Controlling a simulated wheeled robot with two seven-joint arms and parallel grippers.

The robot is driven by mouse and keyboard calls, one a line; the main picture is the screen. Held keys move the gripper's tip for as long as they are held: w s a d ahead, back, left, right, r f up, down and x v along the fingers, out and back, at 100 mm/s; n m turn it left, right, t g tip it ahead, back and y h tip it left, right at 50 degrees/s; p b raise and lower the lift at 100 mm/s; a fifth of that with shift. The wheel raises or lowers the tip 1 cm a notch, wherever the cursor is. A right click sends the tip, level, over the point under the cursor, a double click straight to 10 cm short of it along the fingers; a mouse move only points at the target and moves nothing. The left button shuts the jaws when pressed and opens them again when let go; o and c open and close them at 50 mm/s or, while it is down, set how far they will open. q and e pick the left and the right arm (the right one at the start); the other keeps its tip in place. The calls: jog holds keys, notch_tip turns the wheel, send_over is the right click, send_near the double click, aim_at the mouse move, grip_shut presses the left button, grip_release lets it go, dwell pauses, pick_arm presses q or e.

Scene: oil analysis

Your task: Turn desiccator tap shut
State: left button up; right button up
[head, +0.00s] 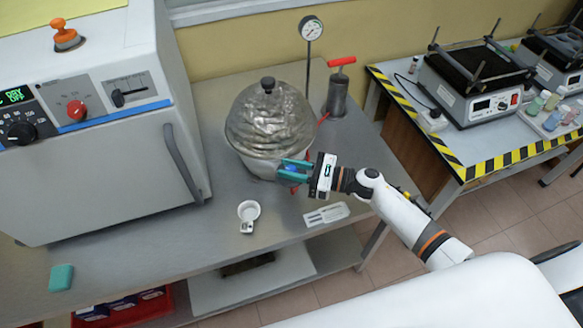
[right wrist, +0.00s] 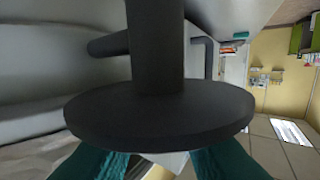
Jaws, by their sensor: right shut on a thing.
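The desiccator (head: 268,125), a rounded vessel with a crinkled silvery dome and a dark top knob, stands on the metal bench. My right gripper (head: 286,170) is at its lower front right side, teal fingers pointing left toward the vessel. In the right wrist view a dark grey stem with a wide round disc, which looks like the desiccator tap (right wrist: 160,112), fills the middle. The teal fingers of my right gripper (right wrist: 158,163) are shut on it below the disc. The gripped part is mostly hidden, and I cannot tell the tap's turn position. My left gripper is not in view.
A large white oven (head: 110,165) stands left. Behind the desiccator are a pressure gauge (head: 311,28) on a post and a red-handled pump (head: 338,92). A striped-edge table (head: 480,165) stands right.

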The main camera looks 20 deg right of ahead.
jog(key=m+t+h+b, duration=0.1)
jog(key=m+t+h, duration=0.2)
jog(key=shift+s+f+t, duration=0.1)
jog(key=shift+t, duration=0.2)
jog(key=m+t+h+b, duration=0.1)
jog(key=m+t+h, duration=0.1)
jog(key=h, duration=0.1)
jog(key=shift+a+m+t, duration=0.1)
jog(key=shift+m+t, duration=0.2)
jog(key=shift+m, duration=0.1)
jog(key=m+t+h+b, duration=0.1)
jog(key=m+h, duration=0.1)
jog(key=h, duration=0.1)
jog(key=m+t+h+b, duration=0.1)
jog(key=m+h, duration=0.1)
jog(key=h, duration=0.1)
jog(key=shift+m+h+b, duration=0.55)
jog(key=shift+m+h, duration=0.35)
jog(key=shift+h, duration=1)
jog(key=o, duration=0.7)
jog(key=shift+c, duration=0.2)
